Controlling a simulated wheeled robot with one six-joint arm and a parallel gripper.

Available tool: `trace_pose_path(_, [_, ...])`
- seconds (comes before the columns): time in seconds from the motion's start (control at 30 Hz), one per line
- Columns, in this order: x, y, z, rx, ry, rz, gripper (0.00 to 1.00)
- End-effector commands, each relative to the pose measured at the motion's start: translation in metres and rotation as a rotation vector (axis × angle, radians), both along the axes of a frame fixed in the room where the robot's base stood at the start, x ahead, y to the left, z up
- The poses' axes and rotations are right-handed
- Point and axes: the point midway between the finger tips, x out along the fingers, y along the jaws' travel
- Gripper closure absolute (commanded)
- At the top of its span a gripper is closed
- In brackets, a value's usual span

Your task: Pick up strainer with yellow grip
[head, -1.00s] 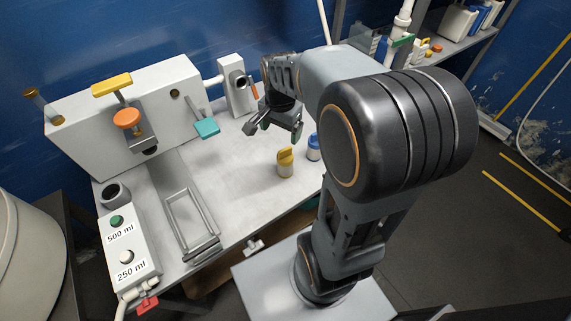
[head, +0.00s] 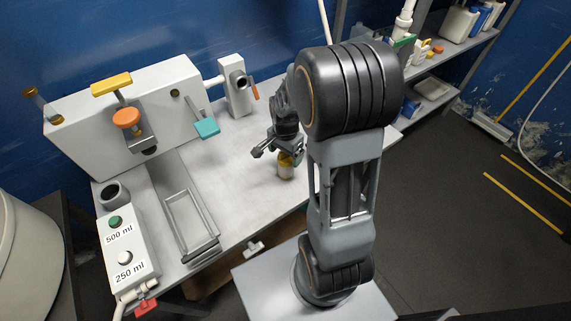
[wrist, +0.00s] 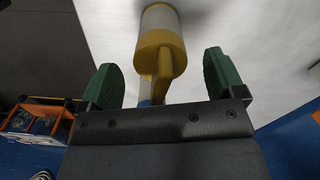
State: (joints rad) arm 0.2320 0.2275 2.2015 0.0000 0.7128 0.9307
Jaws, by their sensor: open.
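The strainer with the yellow grip (head: 286,169) stands on the white bench top, with my gripper (head: 278,154) just above it. Part of its top is hidden behind the gripper in the head view. In the wrist view the strainer (wrist: 160,42) shows a white body and a yellow collar, with a narrower yellow grip reaching toward my palm. My gripper (wrist: 162,72) is open, with one green finger pad on each side of the grip. A gap shows on both sides, so the pads appear not to touch it.
A grey metal rack (head: 190,222) lies on the bench to the left. Behind it is a white box unit (head: 75,128) with orange and teal handles. A button box (head: 128,252) marked 500 ml and 250 ml sits at the left edge. The bench between rack and strainer is clear.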

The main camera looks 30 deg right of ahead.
Motion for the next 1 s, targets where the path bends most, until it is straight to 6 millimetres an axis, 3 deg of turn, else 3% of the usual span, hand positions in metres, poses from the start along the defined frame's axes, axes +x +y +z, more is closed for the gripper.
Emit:
trace_pose_path(0.2, [0.000,0.000,-0.021,0.001,0.001,0.000,0.12])
trace_pose_path(0.5, [0.000,0.000,-0.024,0.000,0.000,0.000,0.13])
trace_pose_path(1.0, [0.000,0.000,-0.023,0.000,0.000,0.000,0.61])
